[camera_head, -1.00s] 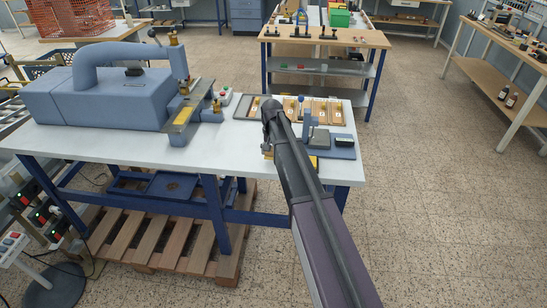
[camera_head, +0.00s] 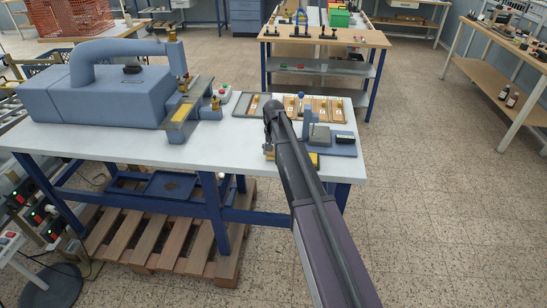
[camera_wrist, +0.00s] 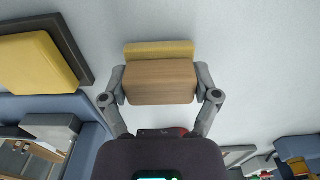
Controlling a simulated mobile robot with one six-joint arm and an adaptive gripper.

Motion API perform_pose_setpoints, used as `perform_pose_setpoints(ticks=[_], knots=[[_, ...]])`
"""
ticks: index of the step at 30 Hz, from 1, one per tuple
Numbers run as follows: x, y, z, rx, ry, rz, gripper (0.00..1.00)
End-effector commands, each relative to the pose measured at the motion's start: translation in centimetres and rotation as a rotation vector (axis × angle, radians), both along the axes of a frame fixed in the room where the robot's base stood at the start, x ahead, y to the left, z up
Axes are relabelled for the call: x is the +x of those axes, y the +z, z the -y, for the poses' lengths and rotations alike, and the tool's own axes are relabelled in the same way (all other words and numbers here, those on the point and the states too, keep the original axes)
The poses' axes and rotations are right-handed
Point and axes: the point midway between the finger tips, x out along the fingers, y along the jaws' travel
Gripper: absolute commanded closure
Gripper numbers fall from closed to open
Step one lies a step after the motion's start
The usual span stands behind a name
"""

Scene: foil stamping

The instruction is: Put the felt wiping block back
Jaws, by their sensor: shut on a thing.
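My gripper (camera_wrist: 160,84) is shut on the felt wiping block, a wooden block (camera_wrist: 160,82) with a yellow felt strip (camera_wrist: 159,50) along its far side. The fingers clasp its left and right sides. Pale tabletop shows around it in the wrist view; I cannot tell its height above the table. In the head view my arm hides most of the gripper (camera_head: 269,148), at the right part of the white table (camera_head: 230,136).
A yellow pad (camera_wrist: 38,62) in a dark-rimmed tray (camera_wrist: 68,40) lies left of the block, beside a blue fixture (camera_wrist: 85,108). A blue press (camera_head: 95,90) stands at the table's left.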

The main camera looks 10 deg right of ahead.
Motion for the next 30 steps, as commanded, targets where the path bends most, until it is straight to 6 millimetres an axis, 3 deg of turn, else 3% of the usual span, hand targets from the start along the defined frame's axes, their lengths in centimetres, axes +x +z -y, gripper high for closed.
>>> perform_pose_setpoints(ticks=[19, 20, 21, 30], knots=[[0.00, -1.05, -0.01, 0.000, 0.000, 0.000, 0.59], [0.00, -0.92, -0.01, 0.000, 0.000, 0.000, 0.12], [0.00, -0.89, -0.01, 0.000, 0.000, 0.000, 0.00], [0.00, -0.89, -0.07, 0.000, 0.001, 0.000, 0.00]])
